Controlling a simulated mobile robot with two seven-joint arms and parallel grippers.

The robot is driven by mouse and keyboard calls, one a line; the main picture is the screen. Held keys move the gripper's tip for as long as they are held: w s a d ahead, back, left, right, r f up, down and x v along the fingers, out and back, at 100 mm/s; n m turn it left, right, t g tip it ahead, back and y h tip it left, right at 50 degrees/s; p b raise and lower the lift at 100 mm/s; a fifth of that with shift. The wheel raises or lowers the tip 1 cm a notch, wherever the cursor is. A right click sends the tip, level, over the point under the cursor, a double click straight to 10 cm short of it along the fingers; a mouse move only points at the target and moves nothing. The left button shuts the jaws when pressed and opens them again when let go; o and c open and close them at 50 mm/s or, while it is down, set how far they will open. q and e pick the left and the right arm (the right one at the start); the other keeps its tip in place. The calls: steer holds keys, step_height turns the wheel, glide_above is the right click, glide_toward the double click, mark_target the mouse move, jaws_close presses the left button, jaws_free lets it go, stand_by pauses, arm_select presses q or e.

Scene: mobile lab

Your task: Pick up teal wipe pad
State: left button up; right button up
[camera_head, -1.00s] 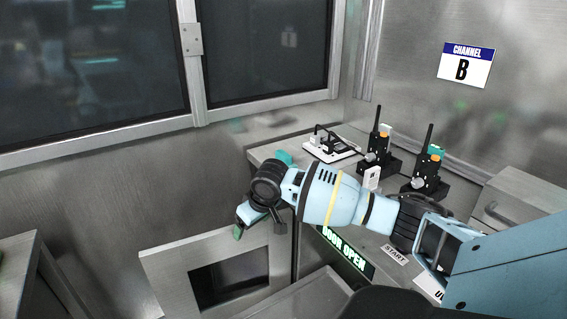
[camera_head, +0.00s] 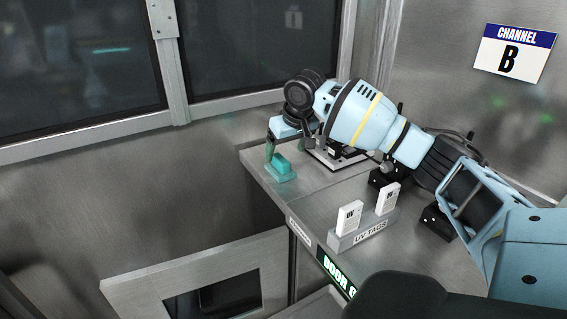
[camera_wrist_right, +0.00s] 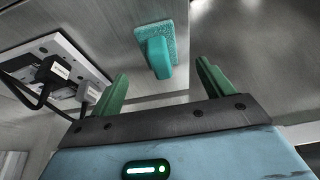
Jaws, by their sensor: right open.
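The teal wipe pad (camera_head: 282,174) lies near the far-left corner of the steel counter, a flat base with a raised grip on top. In the right wrist view the pad (camera_wrist_right: 172,35) is just beyond the fingertips, roughly between their lines, with clear space to both fingers. My right gripper (camera_head: 284,147) is over that corner by the pad, its green fingers partly hidden by the wrist. In the wrist view the right gripper (camera_wrist_right: 163,78) is open and empty. My left gripper is not in view.
A white board with black plugs and cables (camera_wrist_right: 50,72) is left of the fingers in the wrist view. On the counter (camera_head: 315,205) stands a UV TAGS holder (camera_head: 362,232) with two white tags. Black devices with antennas are partly hidden behind my right arm.

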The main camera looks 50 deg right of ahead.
mark_target(283, 160)
steer(key=shift+d+r, duration=0.25)
steer(key=shift+d, duration=0.05)
steer(key=shift+a+b+x, duration=0.2)
steer(key=shift+b+x, duration=0.55)
steer(key=shift+x, duration=3.2)
steer(key=shift+c, duration=0.4)
steer(key=c, duration=1)
